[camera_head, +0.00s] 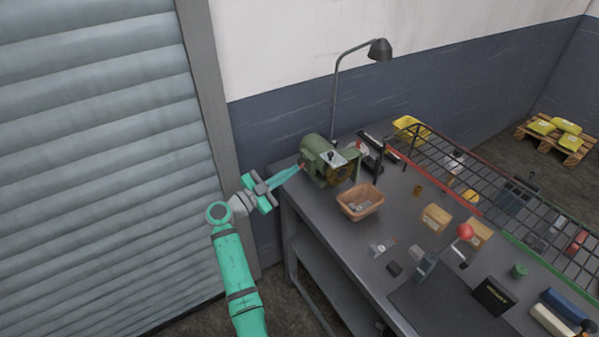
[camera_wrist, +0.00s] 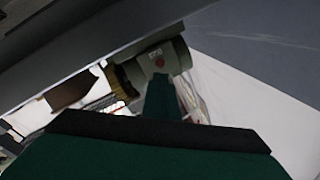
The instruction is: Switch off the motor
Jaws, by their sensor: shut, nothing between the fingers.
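The green motor (camera_head: 316,153) stands at the far left corner of the workbench. A small dark switch-like part sits on its pale top plate, and a red mark shows on its near end. My gripper (camera_head: 303,168) is shut and empty, its fingertips close to the motor's near end. My gripper's fingers (camera_wrist: 161,88) point toward that face, just below the spot in the picture. I cannot tell whether they touch it.
An orange-brown bin (camera_head: 360,202) with small parts stands in front of the motor. A tall lamp (camera_head: 380,50) rises behind it. Boxes, tools and a wire rack (camera_head: 480,190) fill the right of the workbench (camera_head: 325,225). A shutter (camera_head: 90,150) is at left.

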